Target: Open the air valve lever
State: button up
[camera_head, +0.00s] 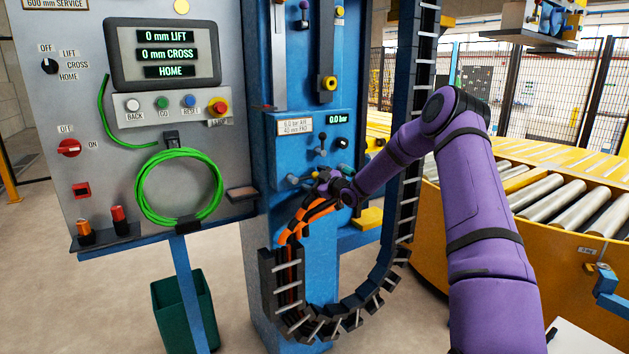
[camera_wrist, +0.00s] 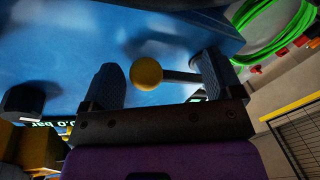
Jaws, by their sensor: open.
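My gripper (camera_head: 322,181) is in front of the blue column, just below the small panel with the 0.0 bar display (camera_head: 334,118). In the wrist view my gripper (camera_wrist: 157,64) is open, its two dark fingers apart. A yellow ball knob (camera_wrist: 146,73) shows between the fingers, on a grey rod (camera_wrist: 181,76) running right towards the right finger. This looks like the air valve lever. I cannot tell whether a finger touches it. In the head view my gripper and wrist hide most of that spot.
A small black lever (camera_head: 322,141) and a black knob (camera_head: 343,143) sit just above my gripper. An orange hose (camera_head: 294,228) and a black cable chain (camera_head: 320,325) hang below. A control panel with a green hose coil (camera_head: 180,188) stands left, a roller conveyor (camera_head: 545,195) right.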

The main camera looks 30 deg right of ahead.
jog(key=shift+w, duration=0.1)
jog(key=c, duration=1.3)
jog(key=shift+a+r+n, duration=0.1)
jog(key=shift+r+n, duration=0.15)
jog(key=shift+n, duration=0.05)
jog(key=shift+c, duration=0.2)
